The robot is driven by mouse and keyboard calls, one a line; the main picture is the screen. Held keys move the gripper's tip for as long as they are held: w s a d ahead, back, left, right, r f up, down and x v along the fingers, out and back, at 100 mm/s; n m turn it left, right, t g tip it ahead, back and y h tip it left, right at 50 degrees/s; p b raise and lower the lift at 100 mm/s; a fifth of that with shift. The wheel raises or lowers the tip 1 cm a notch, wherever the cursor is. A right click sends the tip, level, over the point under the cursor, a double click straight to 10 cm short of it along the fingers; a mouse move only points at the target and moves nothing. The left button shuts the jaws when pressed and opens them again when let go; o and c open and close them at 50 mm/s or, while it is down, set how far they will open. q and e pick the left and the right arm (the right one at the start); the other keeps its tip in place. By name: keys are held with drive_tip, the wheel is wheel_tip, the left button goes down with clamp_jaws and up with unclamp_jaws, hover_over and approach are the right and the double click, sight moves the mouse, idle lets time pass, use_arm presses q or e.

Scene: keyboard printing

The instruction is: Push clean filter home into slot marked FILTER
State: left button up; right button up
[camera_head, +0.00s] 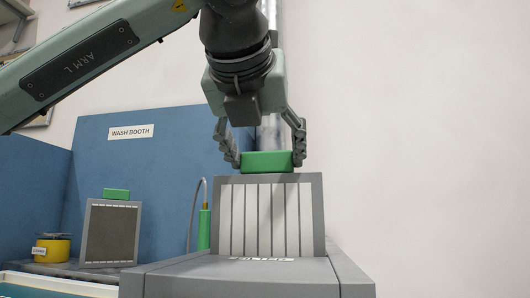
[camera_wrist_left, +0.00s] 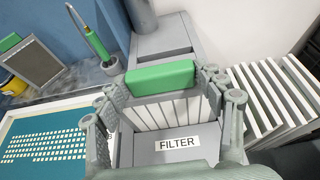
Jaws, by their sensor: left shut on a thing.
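The clean filter (camera_head: 270,218) has white pleats, a grey frame and a green handle (camera_head: 266,162) on top. My left gripper (camera_head: 266,160) is shut on this handle, one finger at each end. The filter stands upright over the grey housing (camera_head: 235,278), with much of its face showing above it. Its lower edge is hidden, so I cannot tell how deep it sits. The left wrist view shows the green handle (camera_wrist_left: 161,77) between the fingers, and the FILTER label (camera_wrist_left: 177,143) on the housing just in front of the pleats. My right gripper is not in view.
A dark, dirty-looking filter (camera_head: 109,234) with a green handle stands in the blue wash booth (camera_head: 135,165), beside a yellow spool-like container (camera_head: 52,250). White slatted panels (camera_wrist_left: 270,95) are at the right in the wrist view.

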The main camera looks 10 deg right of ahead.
sight(266, 191)
use_arm(q)
drive_tip(key=shift+f+b, duration=4.05)
drive_tip(key=shift+f, duration=1.5)
drive_tip(key=o, duration=1.8)
drive_tip(key=shift+c, duration=0.2)
wheel_tip(266, 191, up, 6)
drive_tip(key=p, duration=0.3)
drive_tip(key=shift+s, duration=0.15)
